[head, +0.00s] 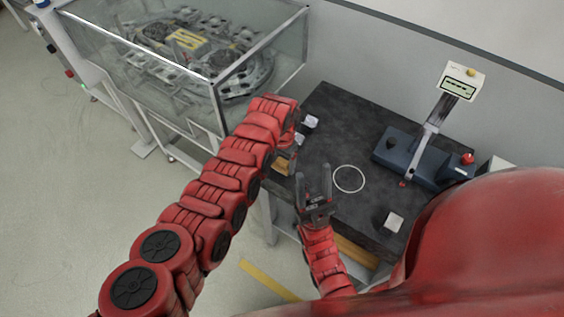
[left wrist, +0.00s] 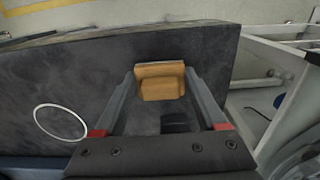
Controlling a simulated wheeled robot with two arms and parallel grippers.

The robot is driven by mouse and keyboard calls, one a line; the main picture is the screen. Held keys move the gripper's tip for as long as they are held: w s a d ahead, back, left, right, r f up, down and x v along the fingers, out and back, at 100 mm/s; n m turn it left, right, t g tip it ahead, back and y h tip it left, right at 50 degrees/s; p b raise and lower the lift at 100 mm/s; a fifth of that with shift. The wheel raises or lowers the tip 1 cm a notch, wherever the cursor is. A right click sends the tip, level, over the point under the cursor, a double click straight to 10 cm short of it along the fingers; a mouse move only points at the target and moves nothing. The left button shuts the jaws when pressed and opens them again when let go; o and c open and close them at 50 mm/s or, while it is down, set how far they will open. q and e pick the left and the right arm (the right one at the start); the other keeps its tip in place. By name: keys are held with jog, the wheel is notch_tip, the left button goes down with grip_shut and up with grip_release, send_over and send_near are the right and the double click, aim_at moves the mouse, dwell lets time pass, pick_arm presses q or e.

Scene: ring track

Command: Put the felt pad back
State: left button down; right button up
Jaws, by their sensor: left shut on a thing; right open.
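A tan block (left wrist: 160,82), which I take to be the felt pad, sits between the fingertips of my left gripper (left wrist: 161,76) in the left wrist view. The left gripper is shut on it. In the head view the same pad (head: 281,165) shows partly at the left edge of the dark table, and my arm hides most of that gripper. I cannot tell whether the pad touches the tabletop. My right gripper (head: 313,175) is open and empty, near the table's front left, its fingers pointing up in the picture.
A white ring outline (head: 349,179) marks the dark tabletop (head: 340,125). A blue instrument (head: 408,157) with a display (head: 460,84) stands at the right. A small dark block with a pale top (head: 394,222) is in front. A glass case (head: 190,60) stands left.

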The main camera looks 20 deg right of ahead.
aim_at(282, 161)
pick_arm(q)
grip_release()
jog(key=shift+f, duration=0.1)
jog(key=shift+r, duration=0.2)
jog(key=shift+w+r, duration=0.1)
jog(key=shift+r, duration=0.35)
notch_tip(282, 161, up, 11)
jog(key=b, duration=0.2)
jog(key=shift+b, duration=0.3)
